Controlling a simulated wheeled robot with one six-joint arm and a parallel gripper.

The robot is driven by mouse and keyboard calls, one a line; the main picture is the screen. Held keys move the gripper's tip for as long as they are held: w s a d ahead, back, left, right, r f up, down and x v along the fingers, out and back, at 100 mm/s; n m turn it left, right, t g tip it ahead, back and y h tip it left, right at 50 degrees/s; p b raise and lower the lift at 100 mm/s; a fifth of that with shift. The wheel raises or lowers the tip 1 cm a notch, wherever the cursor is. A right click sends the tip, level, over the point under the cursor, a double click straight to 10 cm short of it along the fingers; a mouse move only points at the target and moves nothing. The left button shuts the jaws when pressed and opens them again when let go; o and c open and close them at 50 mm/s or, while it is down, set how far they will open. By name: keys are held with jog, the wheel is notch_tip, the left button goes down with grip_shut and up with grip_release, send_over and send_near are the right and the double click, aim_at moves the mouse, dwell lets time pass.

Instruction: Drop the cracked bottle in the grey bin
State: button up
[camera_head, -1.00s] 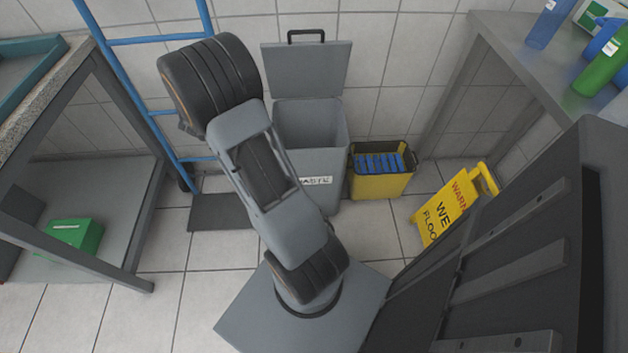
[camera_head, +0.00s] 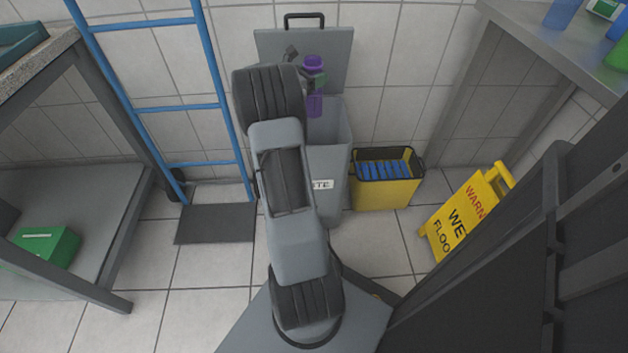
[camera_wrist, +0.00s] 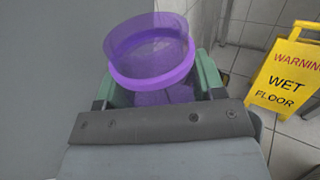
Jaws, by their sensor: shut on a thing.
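The translucent purple bottle (camera_head: 313,105) hangs upright at the mouth of the grey bin, in front of its raised lid in the head view. In the wrist view its round purple end (camera_wrist: 150,48) faces the camera. My gripper (camera_wrist: 156,84) is shut on it, with a green finger on each side; in the head view the gripper is mostly hidden behind my arm. No crack can be made out. The grey bin (camera_head: 334,165) stands open against the wall, its left part hidden by my arm. I cannot tell whether the bottle's lower end is below the rim.
A yellow bin (camera_head: 385,194) with blue items stands right of the grey bin. A yellow wet-floor sign (camera_head: 466,215) is further right. A blue ladder (camera_head: 215,90) leans at left, beside a bench with a green box (camera_head: 46,246).

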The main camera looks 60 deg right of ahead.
jog(key=shift+f+b, duration=1.75)
jog(key=shift+f, duration=0.7)
jog(key=o, duration=1.2)
jog(key=p+v, duration=0.4)
jog(key=v, duration=1)
jog(key=shift+d, duration=0.1)
